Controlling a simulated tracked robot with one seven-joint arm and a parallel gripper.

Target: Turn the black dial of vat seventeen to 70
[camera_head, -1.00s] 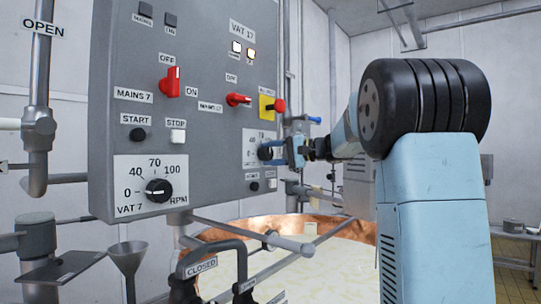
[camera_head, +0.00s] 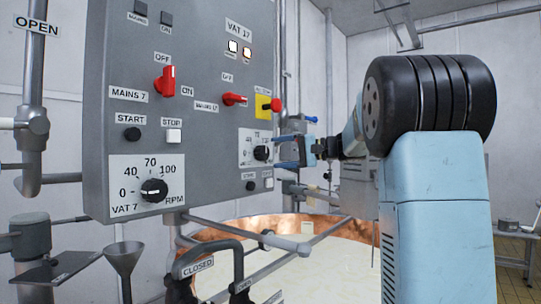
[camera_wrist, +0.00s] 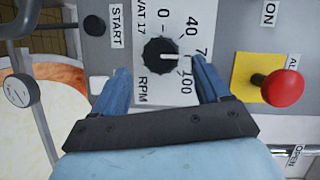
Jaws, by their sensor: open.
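The vat seventeen dial is a black round knob with a white mark on a white scale plate. It shows in the wrist view (camera_wrist: 160,54) and on the panel in the head view (camera_head: 261,153). In the wrist view the plate reads 0, 40, 70, 100 and RPM, turned sideways. The white mark lies on the knob's side towards 40 and 70, but its exact reading cannot be told. My gripper (camera_wrist: 158,68) is open and empty. Its blue fingers (camera_head: 280,153) stand apart on either side of the dial's line, just in front of the panel.
A red knob on a yellow plate (camera_wrist: 277,88) sits close beside one finger. START (camera_wrist: 94,25) and STOP buttons lie by the other. The grey panel (camera_head: 215,130) also carries the vat 7 dial (camera_head: 154,190) and red switches. A copper vat (camera_head: 290,226) stands below.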

